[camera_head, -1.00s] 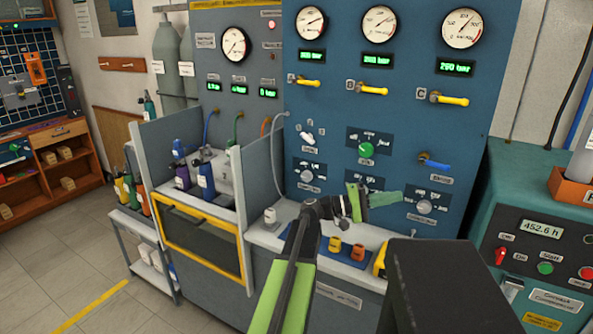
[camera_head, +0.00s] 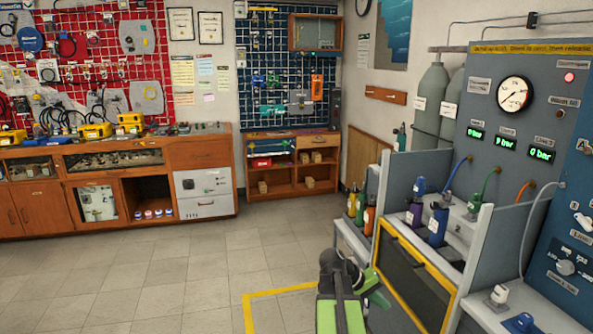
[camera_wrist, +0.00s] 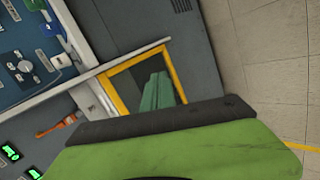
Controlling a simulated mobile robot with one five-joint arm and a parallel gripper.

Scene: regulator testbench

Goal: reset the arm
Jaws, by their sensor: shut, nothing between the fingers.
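My arm shows at the bottom of the head view, with a bright green link and a dark joint. My gripper (camera_head: 372,284) is green, small and partly hidden behind the dark joint. It is shut and empty, in front of the yellow-framed cabinet door (camera_head: 410,272). In the wrist view, a broad green part of my gripper with a dark edge (camera_wrist: 175,135) fills the bottom. Beyond it the yellow frame (camera_wrist: 117,88) shows tilted, with a teal shape inside its dark pane. I cannot see the fingertips clearly.
The grey gauge panel (camera_head: 490,85) and bench stand close on the right. Coloured bottles (camera_head: 438,222) sit in the bay there. Wooden cabinets (camera_head: 200,153) line the back left. The tiled floor (camera_head: 180,265) is clear, with a yellow line (camera_head: 280,291).

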